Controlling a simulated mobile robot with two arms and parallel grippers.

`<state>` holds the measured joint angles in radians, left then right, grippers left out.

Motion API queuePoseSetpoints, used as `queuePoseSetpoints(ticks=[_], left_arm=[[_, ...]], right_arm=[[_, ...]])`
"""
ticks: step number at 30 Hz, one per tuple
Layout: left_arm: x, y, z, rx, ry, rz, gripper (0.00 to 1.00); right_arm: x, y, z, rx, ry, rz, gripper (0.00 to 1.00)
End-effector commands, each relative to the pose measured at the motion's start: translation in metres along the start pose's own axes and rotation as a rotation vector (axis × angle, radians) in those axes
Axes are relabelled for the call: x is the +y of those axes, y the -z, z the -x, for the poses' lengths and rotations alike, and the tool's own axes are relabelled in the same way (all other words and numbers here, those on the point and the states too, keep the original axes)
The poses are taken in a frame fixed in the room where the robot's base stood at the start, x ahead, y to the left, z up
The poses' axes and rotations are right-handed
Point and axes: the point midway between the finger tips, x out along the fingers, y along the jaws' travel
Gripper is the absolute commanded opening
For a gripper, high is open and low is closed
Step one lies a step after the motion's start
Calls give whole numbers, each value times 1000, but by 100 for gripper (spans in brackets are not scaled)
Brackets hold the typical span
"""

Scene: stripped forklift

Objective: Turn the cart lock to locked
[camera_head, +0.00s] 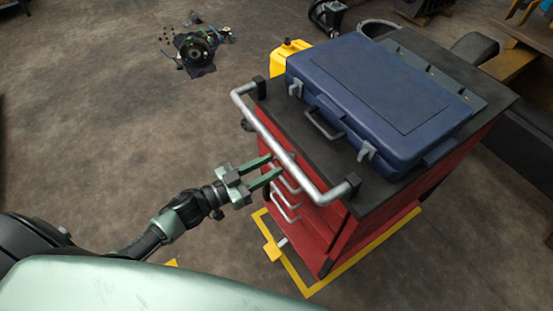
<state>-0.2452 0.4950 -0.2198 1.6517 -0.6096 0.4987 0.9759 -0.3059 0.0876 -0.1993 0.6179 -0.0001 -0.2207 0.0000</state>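The red tool cart (345,228) stands at the right with a black top and a silver push bar (275,135) along its near left side. My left gripper (275,166) is open, its two green fingers apart and pointing at the cart's drawer front, close to the push bar. I see nothing between the fingers, and cannot tell whether they touch the cart. A small yellow tab (271,251) with a pale metal piece sits low by the cart's base; I cannot tell whether it is the cart lock. My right gripper is out of view.
A closed blue case (380,95) lies on the cart top. Yellow lines (365,252) mark the floor around the cart. A yellow object (285,52) stands behind it, and a dark round mechanical part (197,52) lies farther back. The floor left of the cart is mostly clear.

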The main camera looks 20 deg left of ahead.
Motion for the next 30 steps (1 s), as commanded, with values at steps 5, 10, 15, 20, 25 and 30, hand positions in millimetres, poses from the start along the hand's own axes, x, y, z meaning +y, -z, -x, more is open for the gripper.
queuePoseSetpoints(ticks=[5, 10, 15, 20, 25, 30], left_arm=[[-1, 1, -24, 1, 1, 0, 35], [0, 0, -32, -1, 1, 0, 35], [0, -1, -32, -1, 1, 0, 35], [0, -1, -32, -1, 2, 0, 4], [0, -1, -32, -1, 2, 0, 0], [0, -1, -31, -1, 2, -15, 0]], right_arm=[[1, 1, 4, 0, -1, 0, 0], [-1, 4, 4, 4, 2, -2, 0], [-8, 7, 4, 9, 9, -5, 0], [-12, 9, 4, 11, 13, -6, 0], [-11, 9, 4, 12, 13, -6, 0], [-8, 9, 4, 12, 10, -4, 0]])
